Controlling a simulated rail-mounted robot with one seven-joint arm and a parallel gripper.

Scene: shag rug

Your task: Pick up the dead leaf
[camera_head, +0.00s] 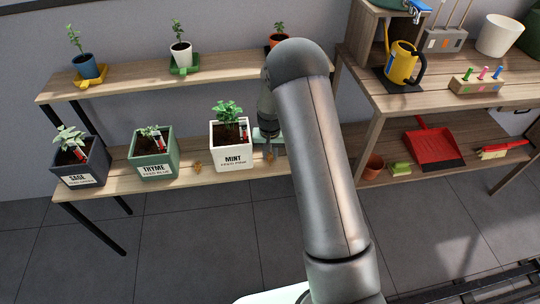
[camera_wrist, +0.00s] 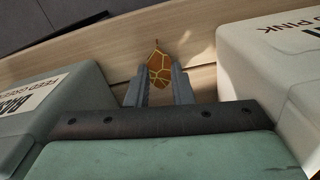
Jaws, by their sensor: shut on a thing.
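A dead leaf (camera_wrist: 159,70), orange-brown with yellow veins, stands between the tips of my gripper (camera_wrist: 158,84) in the wrist view. The two grey fingers are shut on it, just above the wooden shelf. In the head view my gripper (camera_head: 270,148) is low on the lower shelf, just right of the white mint pot (camera_head: 232,155), partly hidden by my arm. A second dead leaf (camera_head: 197,168) lies on the shelf between the green thyme pot (camera_head: 154,165) and the mint pot.
In the wrist view, a green pot (camera_wrist: 75,112) stands close on the left and a pale pot (camera_wrist: 265,75) on the right, leaving a narrow gap. The dark sage pot (camera_head: 82,172) is at far left. The upper shelf (camera_head: 135,72) holds small potted plants.

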